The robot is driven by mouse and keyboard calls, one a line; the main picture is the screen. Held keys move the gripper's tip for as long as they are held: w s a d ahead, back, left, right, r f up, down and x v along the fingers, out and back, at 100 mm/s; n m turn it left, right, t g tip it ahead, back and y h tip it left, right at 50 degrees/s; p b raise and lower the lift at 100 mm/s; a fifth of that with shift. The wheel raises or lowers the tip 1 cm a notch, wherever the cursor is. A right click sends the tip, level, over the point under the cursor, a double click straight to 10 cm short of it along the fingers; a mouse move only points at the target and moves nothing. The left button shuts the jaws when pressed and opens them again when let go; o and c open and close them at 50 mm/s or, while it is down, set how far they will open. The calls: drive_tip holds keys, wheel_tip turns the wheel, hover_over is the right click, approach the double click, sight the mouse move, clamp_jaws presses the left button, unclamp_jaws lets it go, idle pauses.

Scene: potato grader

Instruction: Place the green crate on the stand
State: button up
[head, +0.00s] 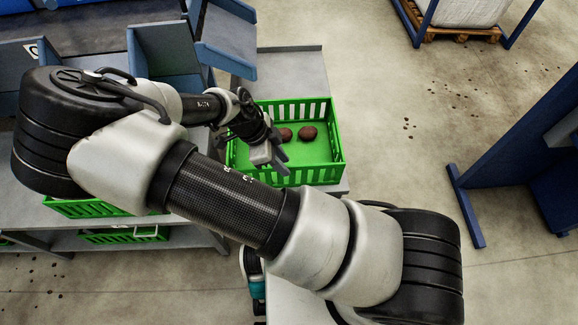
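The green crate (337,135) sits upright on a grey stand (295,67) in the middle of the view, with dark red potatoes (307,132) inside on its green floor. My gripper (281,161) is over the crate's left part, with its fingers pointing down and to the right. The fingers look apart and nothing shows between them. My arm hides the crate's left wall and lower left corner. I cannot tell whether the fingers touch the crate.
Another green crate (85,208) is partly hidden behind my arm, and one (125,236) lies on a lower shelf. Blue grader chutes (228,40) stand behind the stand. A blue frame (515,140) stands at right. Open floor (400,130) lies between, with scattered dark bits.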

drive_tip(key=p+v, duration=0.1)
drive_tip(key=v, duration=0.4)
drive_tip(key=s+d+r+n+y, duration=0.2)
drive_tip(key=r+n+y, duration=0.25)
drive_tip(key=r, duration=0.65)
drive_tip(key=s+d+r+n+y, duration=0.1)
drive_tip(key=s+r+n+y, duration=0.3)
drive_tip(key=r, duration=0.6)
drive_tip(key=s+d+r+n+t+h, duration=0.4)
drive_tip(key=d+r+n, duration=0.5)
drive_tip(key=d+r, duration=0.3)
wheel_tip(320, 180, up, 2)
drive_tip(key=shift+s+r+t, duration=0.1)
drive_tip(key=shift+s+t, duration=0.05)
drive_tip(key=shift+t, duration=0.65)
drive_tip(key=shift+a+n, duration=0.15)
drive_tip(key=shift+n, duration=0.1)
